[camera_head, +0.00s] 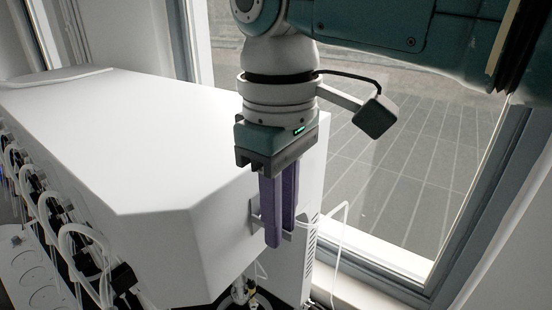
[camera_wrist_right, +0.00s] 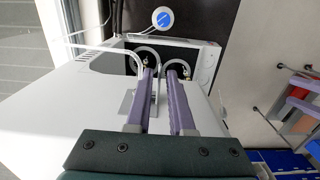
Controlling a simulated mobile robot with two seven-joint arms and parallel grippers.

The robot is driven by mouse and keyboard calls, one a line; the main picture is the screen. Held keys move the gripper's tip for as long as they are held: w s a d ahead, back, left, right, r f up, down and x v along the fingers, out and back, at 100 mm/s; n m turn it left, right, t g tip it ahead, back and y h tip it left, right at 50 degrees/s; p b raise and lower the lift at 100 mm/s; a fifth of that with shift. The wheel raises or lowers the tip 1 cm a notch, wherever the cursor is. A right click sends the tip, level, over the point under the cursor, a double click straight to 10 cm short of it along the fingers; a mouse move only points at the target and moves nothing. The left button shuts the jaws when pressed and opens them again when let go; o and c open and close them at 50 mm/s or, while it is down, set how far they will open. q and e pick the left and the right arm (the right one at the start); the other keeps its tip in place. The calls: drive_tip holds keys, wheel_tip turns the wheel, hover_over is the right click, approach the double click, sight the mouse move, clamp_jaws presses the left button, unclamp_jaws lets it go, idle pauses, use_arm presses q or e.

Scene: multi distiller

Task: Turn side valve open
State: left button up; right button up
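My right gripper (camera_head: 281,240) points down beside the right end of the white distiller housing (camera_head: 150,140). Its two purple fingers stand apart with a narrow gap, and I see nothing held between them; the wrist view also shows this gap (camera_wrist_right: 163,72). A small grey bracket (camera_head: 256,216) on the housing's end is right behind the fingers; I cannot tell whether they touch it. In the wrist view a round blue disc with a white rim (camera_wrist_right: 162,18) lies beyond the fingertips. I cannot tell whether it is the side valve. My left gripper is not in view.
Metal fittings (camera_head: 240,292) and white tubes show below the housing's end. A vented white panel (camera_head: 311,250) and a thin white tube (camera_head: 338,240) stand close right of the fingers. A window frame (camera_head: 385,280) is further right. Several cables run along the housing's left side.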

drive_tip(key=shift+o, duration=0.9)
wheel_tip(320, 180, up, 10)
drive_tip(key=b, duration=0.4)
